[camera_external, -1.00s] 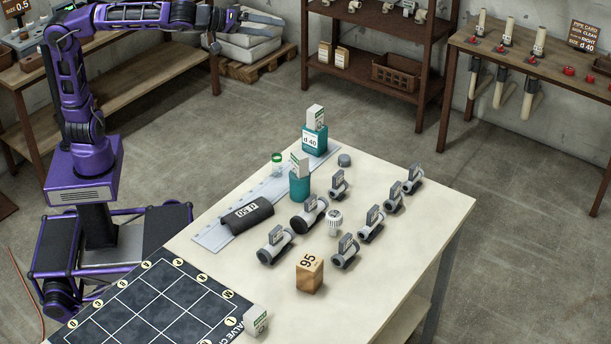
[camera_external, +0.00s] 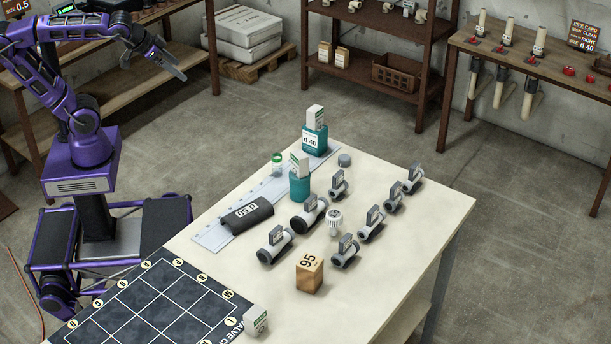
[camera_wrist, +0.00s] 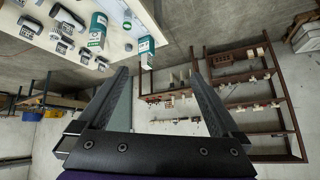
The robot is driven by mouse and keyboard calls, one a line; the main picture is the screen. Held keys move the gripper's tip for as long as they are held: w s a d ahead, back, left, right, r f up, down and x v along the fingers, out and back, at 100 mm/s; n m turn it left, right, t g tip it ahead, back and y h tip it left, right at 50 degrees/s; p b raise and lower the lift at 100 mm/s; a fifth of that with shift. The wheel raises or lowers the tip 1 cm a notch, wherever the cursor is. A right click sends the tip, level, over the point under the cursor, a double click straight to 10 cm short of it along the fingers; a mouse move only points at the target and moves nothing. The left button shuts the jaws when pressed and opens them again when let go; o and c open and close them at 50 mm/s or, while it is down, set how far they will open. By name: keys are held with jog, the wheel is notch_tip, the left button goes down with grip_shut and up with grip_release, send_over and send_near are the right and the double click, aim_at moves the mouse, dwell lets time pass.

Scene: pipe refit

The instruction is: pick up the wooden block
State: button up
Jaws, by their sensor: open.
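The wooden block (camera_external: 309,274) stands upright near the front of the cream table, with "95" printed on its face. My gripper (camera_external: 180,64) is open and empty at the upper left, high up and well away from the block. In the wrist view the two dark fingers of my gripper (camera_wrist: 157,85) are spread with nothing between them. I cannot make out the block in the wrist view.
Around the block on the table (camera_external: 390,270) are several grey valves (camera_external: 345,251), a white ribbed knob (camera_external: 334,222), a black cylinder (camera_external: 246,215) and teal containers (camera_external: 300,186).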

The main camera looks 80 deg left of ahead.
jog(key=s+f+m+g+h, duration=0.1)
jog(key=s+f+m+h, duration=0.1)
jog(key=s+f, duration=0.3)
jog(key=shift+s+f+m+g+h+p, duration=0.3)
jog(key=shift+s+f+g+h, duration=0.15)
jog(key=shift+s, duration=0.7)
jog(key=shift+d+r, duration=0.1)
